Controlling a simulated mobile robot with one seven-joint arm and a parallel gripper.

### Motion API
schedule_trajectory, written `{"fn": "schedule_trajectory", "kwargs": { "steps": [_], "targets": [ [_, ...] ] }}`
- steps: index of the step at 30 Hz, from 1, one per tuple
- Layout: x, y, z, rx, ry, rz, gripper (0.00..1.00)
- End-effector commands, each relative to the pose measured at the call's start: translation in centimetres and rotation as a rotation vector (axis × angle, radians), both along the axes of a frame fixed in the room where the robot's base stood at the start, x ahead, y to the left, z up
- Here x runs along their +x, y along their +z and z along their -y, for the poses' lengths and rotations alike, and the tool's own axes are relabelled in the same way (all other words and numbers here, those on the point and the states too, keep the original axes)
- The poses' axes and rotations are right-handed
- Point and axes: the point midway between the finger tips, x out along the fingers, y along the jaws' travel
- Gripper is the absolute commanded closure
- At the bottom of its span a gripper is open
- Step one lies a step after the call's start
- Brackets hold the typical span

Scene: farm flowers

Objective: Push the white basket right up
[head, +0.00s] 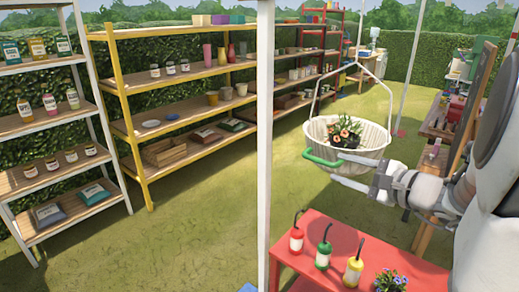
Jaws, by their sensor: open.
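The white basket (372,146) hangs in the air from thin white hanger lines, right of the white pole.
A red table (335,275) below carries red, green and yellow bottles (324,255) and a blue flower plant (391,281). A white pole (264,140) stands left of the basket. Yellow shelves (190,130) and white shelves (55,130) stand left. Grass lies open between.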

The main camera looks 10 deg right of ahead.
Motion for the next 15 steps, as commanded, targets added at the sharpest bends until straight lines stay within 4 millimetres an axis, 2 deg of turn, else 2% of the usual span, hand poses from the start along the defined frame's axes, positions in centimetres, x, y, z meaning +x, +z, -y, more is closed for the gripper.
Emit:
{"fn": "schedule_trajectory", "kwargs": {
  "steps": [1,6,10,15],
  "targets": [
    [1.1,-0.4,-0.5,0.002,0.005,-0.001,0.53],
    [4.3,-1.1,-1.7,0.000,0.005,0.000,0.53],
    [6.1,-1.5,-2.2,-0.001,0.002,-0.001,0.53],
    [7.5,-1.8,-2.7,-0.001,0.002,0.000,0.53]
  ]
}}
